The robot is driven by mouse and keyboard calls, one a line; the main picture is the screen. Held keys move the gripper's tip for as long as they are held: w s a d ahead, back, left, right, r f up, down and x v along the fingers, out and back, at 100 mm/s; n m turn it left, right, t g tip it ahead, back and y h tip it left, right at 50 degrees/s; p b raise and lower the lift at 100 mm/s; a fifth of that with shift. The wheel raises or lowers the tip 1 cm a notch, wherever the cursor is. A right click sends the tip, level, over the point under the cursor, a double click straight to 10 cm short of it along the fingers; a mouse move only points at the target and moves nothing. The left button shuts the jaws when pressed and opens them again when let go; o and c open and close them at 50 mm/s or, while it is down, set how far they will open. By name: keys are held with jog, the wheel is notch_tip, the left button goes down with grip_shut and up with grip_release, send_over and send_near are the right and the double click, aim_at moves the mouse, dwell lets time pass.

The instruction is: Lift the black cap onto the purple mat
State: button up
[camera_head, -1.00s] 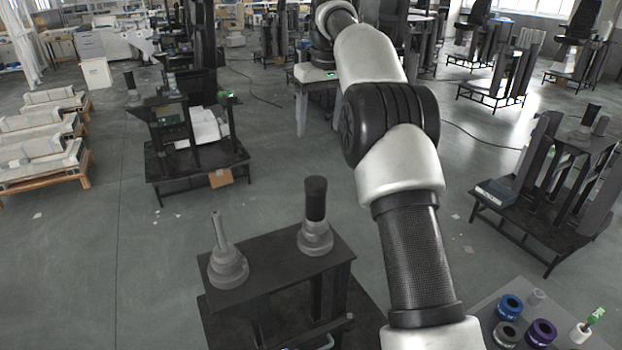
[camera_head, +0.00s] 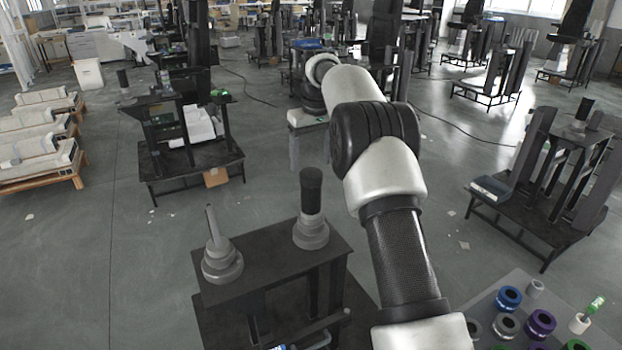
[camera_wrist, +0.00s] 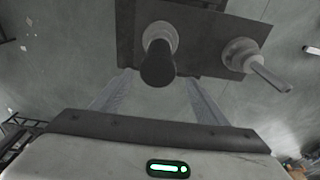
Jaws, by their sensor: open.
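A black cap-like cylinder (camera_head: 311,190) stands upright on a grey stepped base (camera_head: 311,234) on a dark stand (camera_head: 275,262). In the wrist view the black cylinder (camera_wrist: 158,66) appears end-on, between and a little beyond my fingertips. No flat purple mat is clear; a purple ring-shaped piece (camera_head: 540,322) sits on a grey table at the lower right.
A second grey base with a thin tilted rod (camera_head: 221,262) stands left of the black cylinder; it also shows in the wrist view (camera_wrist: 243,55). Blue (camera_head: 508,298) and grey (camera_head: 506,326) rings lie near the purple one. Another dark stand (camera_head: 550,190) is at the right.

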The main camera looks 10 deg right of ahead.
aim_at(311, 173)
jog(key=f, duration=0.4)
jog(key=shift+w+d+f, duration=0.15)
jog(key=shift+w+f, duration=0.15)
jog(key=shift+f, duration=0.1)
jog(key=c, duration=1.1)
jog(key=shift+r, duration=0.15)
notch_tip(311, 173, up, 10)
jog(key=p, duration=0.2)
